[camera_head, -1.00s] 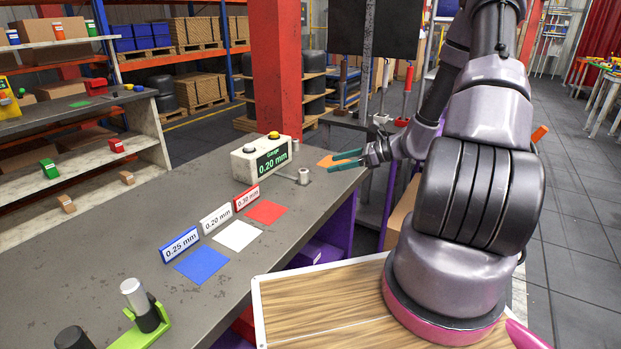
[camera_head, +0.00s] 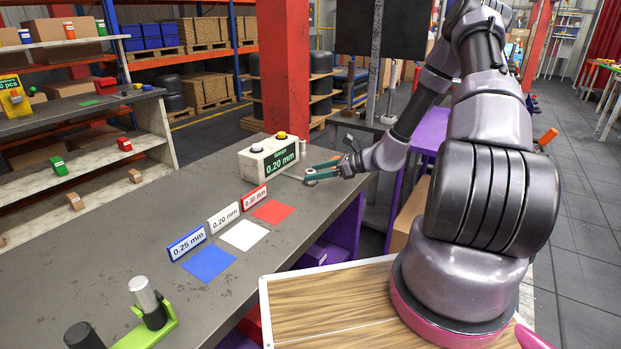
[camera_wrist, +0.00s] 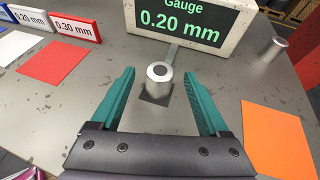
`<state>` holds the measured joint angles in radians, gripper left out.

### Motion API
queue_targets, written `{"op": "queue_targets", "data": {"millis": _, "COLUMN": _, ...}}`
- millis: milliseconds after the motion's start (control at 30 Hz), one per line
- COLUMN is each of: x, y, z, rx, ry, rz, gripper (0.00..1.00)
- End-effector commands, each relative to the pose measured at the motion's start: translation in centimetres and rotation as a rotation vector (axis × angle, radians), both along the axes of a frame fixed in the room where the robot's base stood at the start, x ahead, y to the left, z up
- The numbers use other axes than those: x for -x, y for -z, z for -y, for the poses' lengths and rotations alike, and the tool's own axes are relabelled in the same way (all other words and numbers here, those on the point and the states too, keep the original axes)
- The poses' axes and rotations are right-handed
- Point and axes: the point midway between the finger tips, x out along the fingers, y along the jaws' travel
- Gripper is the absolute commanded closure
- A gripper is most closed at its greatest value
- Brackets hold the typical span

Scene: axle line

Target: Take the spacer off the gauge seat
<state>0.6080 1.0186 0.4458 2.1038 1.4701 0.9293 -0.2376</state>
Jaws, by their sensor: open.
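The gauge (camera_head: 270,157) is a pale box with a green "0.20 mm" display, and it also shows in the wrist view (camera_wrist: 190,22). The spacer (camera_wrist: 159,82) is a small silver cylinder with a hole in its top. It stands upright on the dark gauge seat (camera_wrist: 153,98) in front of the gauge. My gripper (camera_wrist: 160,90) is open, with one green finger on each side of the spacer and a gap to both. In the head view my gripper (camera_head: 308,177) hides the spacer.
Blue (camera_head: 209,263), white (camera_head: 244,235) and red (camera_head: 272,211) squares lie by their thickness signs. An orange square (camera_wrist: 276,138) lies right of my gripper in the wrist view. A silver post (camera_wrist: 271,53) stands by the gauge. The grey bench is otherwise mostly clear here.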

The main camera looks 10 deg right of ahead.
Motion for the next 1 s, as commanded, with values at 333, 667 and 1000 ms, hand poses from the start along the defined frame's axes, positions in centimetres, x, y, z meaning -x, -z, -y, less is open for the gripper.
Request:
{"op": "queue_targets", "data": {"millis": 333, "x": 0.0, "y": 0.0, "z": 0.0, "rx": 0.0, "ry": 0.0, "rz": 0.0, "gripper": 0.71}}
{"op": "queue_targets", "data": {"millis": 667, "x": 0.0, "y": 0.0, "z": 0.0, "rx": -0.001, "ry": 0.0, "rz": 0.001, "gripper": 1.0}}
{"op": "queue_targets", "data": {"millis": 1000, "x": -0.1, "y": -2.2, "z": -0.1, "rx": 0.002, "ry": 0.0, "rz": 0.003, "gripper": 1.0}}
